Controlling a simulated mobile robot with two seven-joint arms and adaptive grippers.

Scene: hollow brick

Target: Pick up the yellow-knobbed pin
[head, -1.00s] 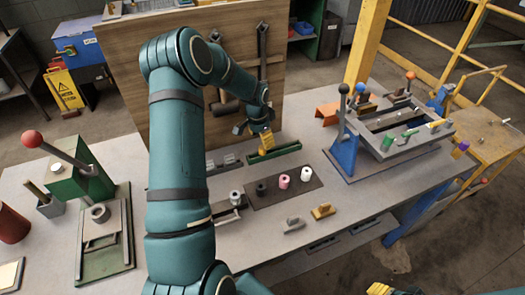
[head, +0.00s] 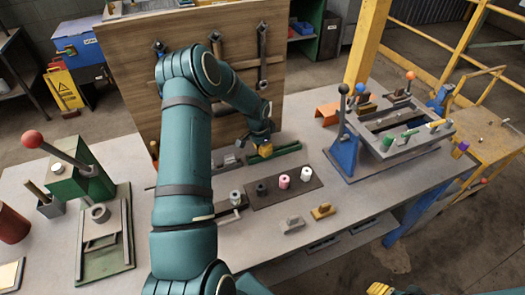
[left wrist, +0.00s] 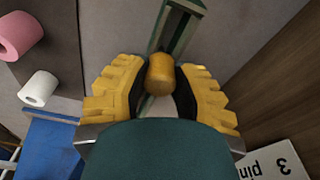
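The yellow-knobbed pin (left wrist: 160,75) shows in the left wrist view as a rounded yellow knob over a green channel-shaped holder (left wrist: 181,24). My left gripper (left wrist: 160,88) has its yellow fingers apart on either side of the knob. The fingers are close to it, and I see no clear grip. The pin's shaft is hidden below the knob. In the head view, my left gripper (head: 263,149) is low at the left part of the green holder (head: 288,148), where its fingers and the knob cannot be told apart. Only yellow tips of my right gripper (head: 380,289) show at the bottom edge.
A dark mat (head: 262,201) with black, pink and white spools lies in front of the holder. A wooden tool board (head: 190,90) stands behind it. Grey (head: 292,223) and tan (head: 323,211) blocks lie nearer. A blue-legged fixture (head: 343,153) stands to the right.

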